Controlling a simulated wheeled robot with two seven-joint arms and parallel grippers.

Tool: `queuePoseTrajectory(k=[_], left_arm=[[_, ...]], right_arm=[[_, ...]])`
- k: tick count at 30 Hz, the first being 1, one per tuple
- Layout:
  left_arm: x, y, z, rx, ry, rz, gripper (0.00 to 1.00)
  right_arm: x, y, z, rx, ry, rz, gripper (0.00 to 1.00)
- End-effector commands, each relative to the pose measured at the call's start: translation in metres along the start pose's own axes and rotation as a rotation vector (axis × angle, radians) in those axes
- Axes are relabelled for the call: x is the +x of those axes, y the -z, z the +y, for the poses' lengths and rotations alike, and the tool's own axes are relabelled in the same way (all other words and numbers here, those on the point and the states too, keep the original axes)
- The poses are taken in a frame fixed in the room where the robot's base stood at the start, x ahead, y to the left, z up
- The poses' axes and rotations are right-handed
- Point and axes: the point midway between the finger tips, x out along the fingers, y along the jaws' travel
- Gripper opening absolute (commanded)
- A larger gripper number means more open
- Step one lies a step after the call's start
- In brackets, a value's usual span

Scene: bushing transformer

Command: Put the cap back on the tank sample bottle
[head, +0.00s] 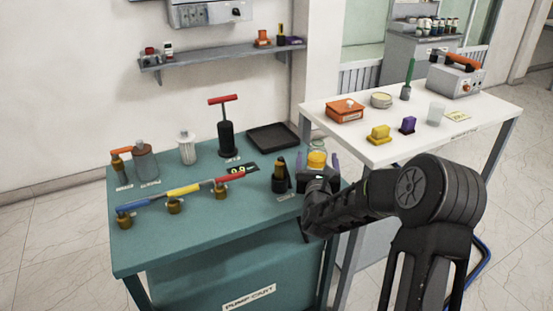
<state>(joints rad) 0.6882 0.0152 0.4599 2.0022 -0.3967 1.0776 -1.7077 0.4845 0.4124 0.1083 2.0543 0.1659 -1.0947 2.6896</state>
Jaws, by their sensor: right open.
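A clear jar with amber contents (317,158) stands near the right end of the green cart top. My right gripper (317,163) is open, and its two purple-tinted fingers show to either side of this jar. I cannot tell whether they touch it. A dark brown bottle with a narrow neck (279,178) stands just left of the gripper. I cannot tell for sure which of these is the tank sample bottle, and I cannot make out a loose cap. The gripper body hides the cart top below the jar. My left gripper is not in view.
A white table (405,149) with small items stands at the right.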

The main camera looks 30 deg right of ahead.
Motion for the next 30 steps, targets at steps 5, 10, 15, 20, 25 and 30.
queuePoseTrajectory(k=[5, 10, 15, 20, 25, 30], left_arm=[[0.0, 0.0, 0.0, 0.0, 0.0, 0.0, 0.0], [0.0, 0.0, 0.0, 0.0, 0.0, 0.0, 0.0], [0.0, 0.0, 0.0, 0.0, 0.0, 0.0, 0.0], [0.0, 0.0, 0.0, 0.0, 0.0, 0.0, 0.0], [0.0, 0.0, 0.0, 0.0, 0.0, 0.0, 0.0], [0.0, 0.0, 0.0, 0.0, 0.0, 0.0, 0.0]], right_arm=[[-0.0001, -0.0002, 0.0, 0.0, 0.0, 0.0, 0.77], [-0.0001, -0.0002, 0.0, 0.0, 0.0, 0.0, 0.63], [-0.0001, -0.0002, 0.0, 0.0, 0.0, 0.0, 0.49], [-0.0001, -0.0002, 0.0, 0.0, 0.0, 0.0, 0.36], [-0.0001, -0.0001, 0.0001, 0.0, 0.0, 0.0, 0.22], [-0.0001, -0.0001, 0.0, 0.0, 0.0, 0.0, 0.08]])
